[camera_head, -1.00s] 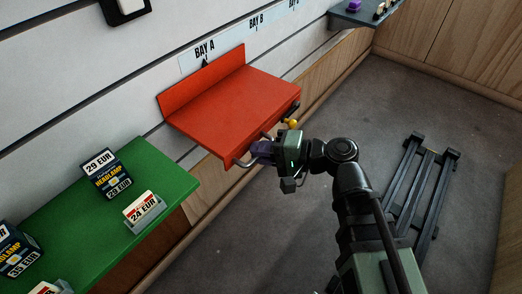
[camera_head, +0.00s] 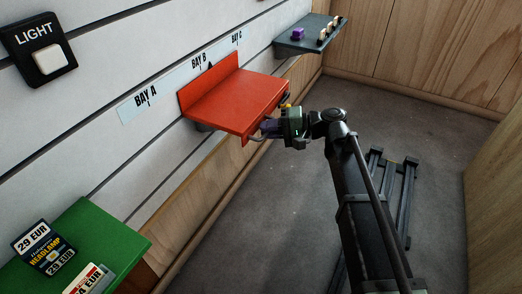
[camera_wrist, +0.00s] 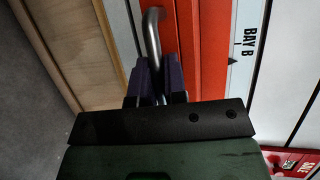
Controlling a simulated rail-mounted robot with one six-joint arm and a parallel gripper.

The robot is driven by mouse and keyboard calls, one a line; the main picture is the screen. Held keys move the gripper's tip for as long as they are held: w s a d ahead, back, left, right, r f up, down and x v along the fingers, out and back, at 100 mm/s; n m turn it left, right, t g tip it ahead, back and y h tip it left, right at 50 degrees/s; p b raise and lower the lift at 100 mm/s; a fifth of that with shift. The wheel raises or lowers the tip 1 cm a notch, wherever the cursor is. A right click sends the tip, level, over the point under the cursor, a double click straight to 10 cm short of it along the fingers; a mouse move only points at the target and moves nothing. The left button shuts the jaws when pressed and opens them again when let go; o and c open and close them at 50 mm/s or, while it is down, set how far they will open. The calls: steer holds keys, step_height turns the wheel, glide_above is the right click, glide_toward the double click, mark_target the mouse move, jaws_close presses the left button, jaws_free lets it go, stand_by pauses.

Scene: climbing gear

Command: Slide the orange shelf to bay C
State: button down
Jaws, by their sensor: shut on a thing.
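The orange shelf (camera_head: 235,102) hangs on the slatted wall, its raised back plate at the BAY B mark (camera_head: 200,61). In the wrist view the shelf (camera_wrist: 211,45) fills the upper middle, and its dark pointer (camera_wrist: 232,60) sits close to the BAY B tick, slightly off it. The BAY C mark (camera_head: 236,40) is farther along the label strip. My gripper (camera_head: 267,128) is at the shelf's front edge. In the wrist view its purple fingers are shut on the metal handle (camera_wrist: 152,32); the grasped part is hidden.
A dark shelf (camera_head: 305,45) with a purple block and small items stands beyond BAY C. A green shelf (camera_head: 110,235) with a headlamp box (camera_head: 43,248) is at lower left. The BAY A mark (camera_head: 146,97) is bare. Wall between the orange and dark shelves is clear.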

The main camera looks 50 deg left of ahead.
steer(key=w+a, duration=0.1)
steer(key=w, duration=0.4)
steer(key=w+a, duration=0.2)
steer(key=w, duration=0.3)
steer(key=w+a, duration=0.2)
steer(key=w, duration=0.3)
steer(key=shift+a, duration=0.2)
steer(key=c, duration=1.2)
jaws_free()
steer(key=p, duration=0.2)
glide_toward(285, 101)
steer(key=f+v, duration=0.1)
steer(key=v, duration=0.2)
steer(key=shift+s+r, duration=0.15)
steer(key=shift+r, duration=0.45)
steer(key=shift+f, duration=0.1)
